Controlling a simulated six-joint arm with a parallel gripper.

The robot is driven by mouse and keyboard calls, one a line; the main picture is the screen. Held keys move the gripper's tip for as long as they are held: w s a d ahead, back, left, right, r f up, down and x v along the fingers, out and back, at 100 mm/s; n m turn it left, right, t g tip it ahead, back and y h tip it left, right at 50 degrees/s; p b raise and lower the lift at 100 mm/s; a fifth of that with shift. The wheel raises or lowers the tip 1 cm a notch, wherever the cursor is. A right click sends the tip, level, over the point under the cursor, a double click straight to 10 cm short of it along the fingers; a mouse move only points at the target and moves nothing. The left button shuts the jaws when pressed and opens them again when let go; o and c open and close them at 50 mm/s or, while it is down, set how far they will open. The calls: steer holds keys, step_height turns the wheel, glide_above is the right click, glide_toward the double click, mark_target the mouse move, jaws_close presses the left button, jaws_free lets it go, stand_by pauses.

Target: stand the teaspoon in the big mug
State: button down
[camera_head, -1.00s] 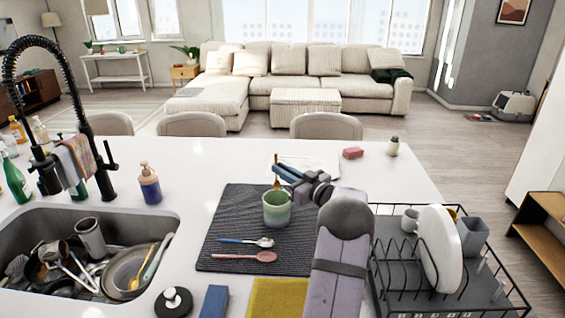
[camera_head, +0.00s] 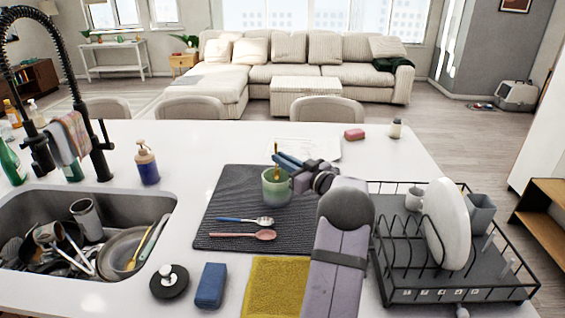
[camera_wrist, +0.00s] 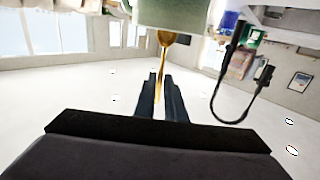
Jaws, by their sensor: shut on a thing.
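The gold teaspoon (camera_head: 276,149) is upright over the big green mug (camera_head: 276,190), which stands on the dark mat. My gripper (camera_head: 283,160) is shut on the spoon's handle, just above the mug's rim. In the wrist view, which looks upside down, the spoon (camera_wrist: 162,60) runs between the fingers (camera_wrist: 161,92) to the mug (camera_wrist: 172,12). The spoon's lower end passes out of sight at the mug's mouth; how deep it reaches is hidden.
On the dark mat (camera_head: 215,215) lie a blue-handled spoon (camera_head: 240,220) and a pink spoon (camera_head: 240,236). A full sink (camera_head: 150,205) is at left.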

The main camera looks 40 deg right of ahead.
steer(key=shift+f+b, duration=1.9)
steer(key=shift+b, duration=0.95)
steer(key=c, duration=1.7)
jaws_free()
steer(key=shift+c, duration=0.2)
steer(key=shift+s+f, duration=0.1)
steer(key=shift+s, duration=0.05)
steer(key=s+b, duration=0.3)
steer(key=s, duration=0.4)
steer(key=shift+b, duration=0.3)
